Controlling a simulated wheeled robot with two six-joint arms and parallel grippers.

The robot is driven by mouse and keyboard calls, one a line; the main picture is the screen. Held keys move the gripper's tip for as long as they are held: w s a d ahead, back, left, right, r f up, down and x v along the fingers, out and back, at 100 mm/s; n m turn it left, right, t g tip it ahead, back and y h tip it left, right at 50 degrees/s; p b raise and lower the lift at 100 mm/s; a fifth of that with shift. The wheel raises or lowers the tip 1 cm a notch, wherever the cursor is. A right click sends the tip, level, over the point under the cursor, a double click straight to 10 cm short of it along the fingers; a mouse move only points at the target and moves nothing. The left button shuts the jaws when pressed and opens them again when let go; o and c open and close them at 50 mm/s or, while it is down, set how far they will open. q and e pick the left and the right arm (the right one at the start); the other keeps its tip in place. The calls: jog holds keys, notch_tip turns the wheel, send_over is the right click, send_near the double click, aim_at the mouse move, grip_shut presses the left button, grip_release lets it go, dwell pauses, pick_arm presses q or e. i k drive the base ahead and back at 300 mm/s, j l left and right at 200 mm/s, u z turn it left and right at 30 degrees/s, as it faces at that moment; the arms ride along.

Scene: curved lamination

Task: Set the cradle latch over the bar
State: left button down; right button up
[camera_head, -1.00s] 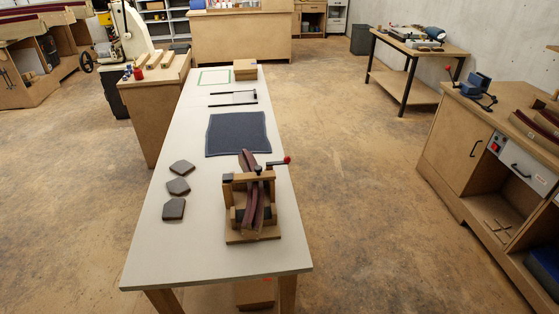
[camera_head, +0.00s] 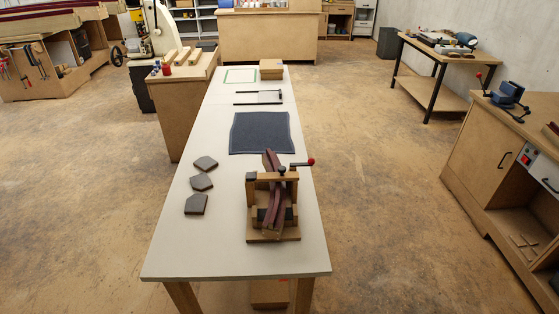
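A wooden cradle (camera_head: 287,235) stands near the front right of the long white table (camera_head: 185,262). A curved dark-red laminated strip (camera_head: 270,206) lies through it, tilted, its far end sticking up behind. A wooden bar (camera_head: 264,177) crosses over the strip on uprights. A dark latch or clamp piece with a lever and red knob (camera_head: 311,162) sits at the top of the bar, the lever pointing right. Whether the latch is over the bar is too small to tell. Neither of my grippers is in view.
Several dark flat pads (camera_head: 196,204) lie left of the cradle. A dark blue cloth (camera_head: 260,133), a thin black frame tool (camera_head: 259,97) and a wooden block (camera_head: 271,69) lie farther back. Open floor surrounds the table; a workbench (camera_head: 478,165) stands at right.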

aim_at(311, 162)
jog(key=i+l+u, duration=0.25)
jog(key=l+u, duration=0.2)
jog(key=i+l+u, duration=0.15)
jog(key=l+u, duration=0.25)
jog(key=i+l+u, duration=0.1)
jog(key=l+u, duration=0.75)
jog(key=l, duration=0.85)
jog(key=k+l+u, duration=0.1)
jog(key=l, duration=1.15)
jog(key=k+l+u, duration=0.1)
jog(key=l, duration=0.55)
jog(key=k+l, duration=0.15)
jog(key=l, duration=0.5)
